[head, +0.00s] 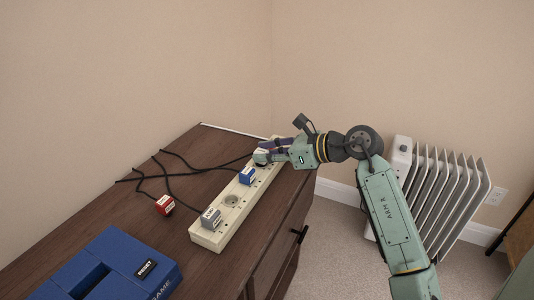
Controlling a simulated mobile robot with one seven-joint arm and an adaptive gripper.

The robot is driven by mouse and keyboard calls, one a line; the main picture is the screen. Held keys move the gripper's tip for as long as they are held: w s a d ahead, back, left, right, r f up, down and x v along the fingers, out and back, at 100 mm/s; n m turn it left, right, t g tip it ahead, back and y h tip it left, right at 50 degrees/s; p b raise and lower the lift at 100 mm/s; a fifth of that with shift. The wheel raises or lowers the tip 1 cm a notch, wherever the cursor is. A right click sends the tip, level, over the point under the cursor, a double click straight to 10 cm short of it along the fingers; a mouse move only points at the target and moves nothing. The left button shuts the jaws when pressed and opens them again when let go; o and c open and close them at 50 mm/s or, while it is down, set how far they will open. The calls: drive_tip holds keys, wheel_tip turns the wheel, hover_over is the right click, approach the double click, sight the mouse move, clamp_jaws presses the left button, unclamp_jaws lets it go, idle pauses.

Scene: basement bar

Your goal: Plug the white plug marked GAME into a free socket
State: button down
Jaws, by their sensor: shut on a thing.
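A long cream power strip (223,234) lies along the right side of the brown wooden cabinet top. A round socket (231,200) in it is visibly empty. A grey plug with a white label (210,217) sits at its near end, and a blue plug (246,175) sits further along. My gripper (264,154) is over the far part of the strip, shut on a small pale plug (260,158). The plug's marking is not readable, and my fingers partly hide it. I cannot tell whether it is in a socket or just above one.
A red plug (165,204) lies loose on the cabinet top (120,215) among black cables (190,174). A blue box marked GAME (110,262) is at the front left. A white radiator (430,190) stands right of the cabinet. Walls close off the back.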

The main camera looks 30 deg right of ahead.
drive_tip(key=shift+f+b, duration=0.3)
drive_tip(key=shift+b, duration=0.45)
idle(0.5)
drive_tip(key=c, duration=1.2)
unclamp_jaws()
drive_tip(key=shift+c, duration=0.2)
drive_tip(key=v, duration=1.2)
drive_tip(key=shift+d, duration=0.1)
